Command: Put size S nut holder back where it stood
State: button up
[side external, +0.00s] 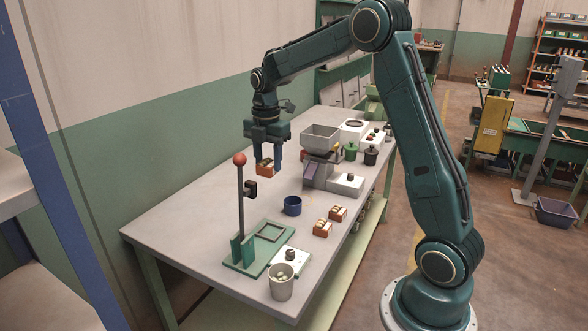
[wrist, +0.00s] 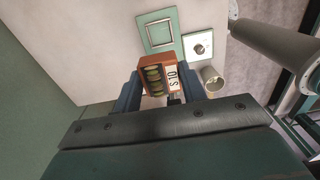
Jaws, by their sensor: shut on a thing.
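My gripper (side external: 266,158) is shut on an orange-brown nut holder (side external: 265,169) and holds it in the air above the far left part of the table. In the wrist view the holder (wrist: 153,80) sits between the two blue fingers. It has a white label that appears to read "S 10" and a row of yellowish nuts in its slots. Two similar orange holders stand on the table, one at the right (side external: 337,213) and one just in front of it (side external: 322,228). Their labels are too small to read.
A green base (side external: 243,262) with a square frame and a red-topped post (side external: 239,160) stands front left. Near it are a white box with a knob (side external: 291,262), a metal cup (side external: 281,288) and a blue cup (side external: 292,206). A grey hopper (side external: 320,138) stands behind. The table's left side is clear.

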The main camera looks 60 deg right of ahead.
dwell(0.6)
jog(key=s+d+m, duration=0.4)
jog(key=s+d, duration=0.2)
jog(key=d, duration=0.6)
jog(key=s+d+f+m, duration=0.1)
jog(key=s+d+m, duration=0.3)
jog(key=d, duration=0.9)
jog(key=s, duration=0.3)
jog(key=shift+s+m, duration=0.25)
jog(key=shift+m, duration=0.15)
jog(key=shift+d+f, duration=0.1)
jog(key=shift+f, duration=0.05)
notch_tip(320, 180, down, 20)
jog(key=shift+r, duration=0.1)
jog(key=o, duration=1.1)
